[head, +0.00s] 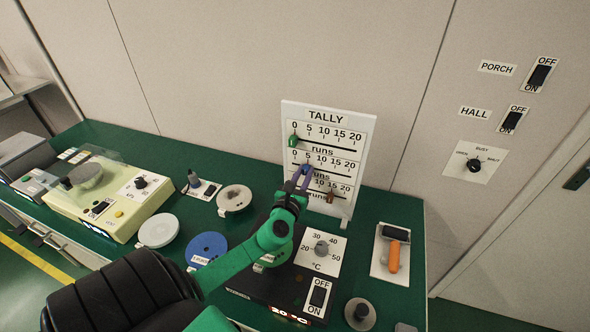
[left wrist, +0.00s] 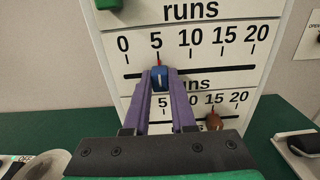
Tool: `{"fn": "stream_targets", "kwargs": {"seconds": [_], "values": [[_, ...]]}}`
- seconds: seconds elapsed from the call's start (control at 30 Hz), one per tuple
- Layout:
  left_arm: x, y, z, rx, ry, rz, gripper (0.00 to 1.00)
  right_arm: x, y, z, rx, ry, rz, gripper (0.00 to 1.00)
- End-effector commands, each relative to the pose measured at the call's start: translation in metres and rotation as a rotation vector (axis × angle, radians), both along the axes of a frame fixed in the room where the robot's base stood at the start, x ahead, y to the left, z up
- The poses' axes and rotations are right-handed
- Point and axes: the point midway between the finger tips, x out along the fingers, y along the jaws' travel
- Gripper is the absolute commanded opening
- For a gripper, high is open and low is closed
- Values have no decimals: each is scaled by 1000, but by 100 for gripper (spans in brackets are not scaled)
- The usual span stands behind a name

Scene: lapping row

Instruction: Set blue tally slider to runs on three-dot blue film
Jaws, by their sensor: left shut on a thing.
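The white TALLY board (head: 288,109) stands upright at the back of the green bench with three slider rows. The blue slider (left wrist: 160,83) sits on the middle row, its red pointer at about the 5 mark. My left gripper (head: 306,172) is shut on the blue slider; its purple fingers show on both sides of it in the left wrist view (left wrist: 160,78). In the head view the fingers mostly hide the slider. A blue disc (head: 207,245) with a small white label lies left of my arm; its marks are too small to read. My right gripper is not in view.
A green slider (head: 293,141) is near 0 on the top row, and a brown slider (head: 331,197) is on the bottom row. A temperature dial (head: 321,248) and an ON/OFF switch (head: 318,296) lie below the board. An orange-handled tool (head: 394,258) lies at right.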

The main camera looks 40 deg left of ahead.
Motion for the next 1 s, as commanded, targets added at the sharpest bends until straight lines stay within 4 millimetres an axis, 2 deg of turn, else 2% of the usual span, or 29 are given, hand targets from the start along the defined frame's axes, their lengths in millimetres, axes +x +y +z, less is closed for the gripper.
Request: {"fn": "stream_targets", "kwargs": {"seconds": [0.23,0.27,0.3,0.33,0.63,0.77,0.87,1.0], "values": [[0,0,0,1,-1,-1,0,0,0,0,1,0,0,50],[0,0,0,1,-1,-1,35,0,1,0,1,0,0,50],[0,0,0,1,-1,-1,50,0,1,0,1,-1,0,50],[0,0,0,1,-1,0,55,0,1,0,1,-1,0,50],[-1,0,0,1,0,-1,55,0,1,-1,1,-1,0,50],[-9,-4,-2,1,1,-2,55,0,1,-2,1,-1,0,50],[-26,-9,-3,1,3,-2,55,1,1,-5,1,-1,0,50],[-63,-22,-5,-1,5,-3,55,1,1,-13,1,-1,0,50]]}}
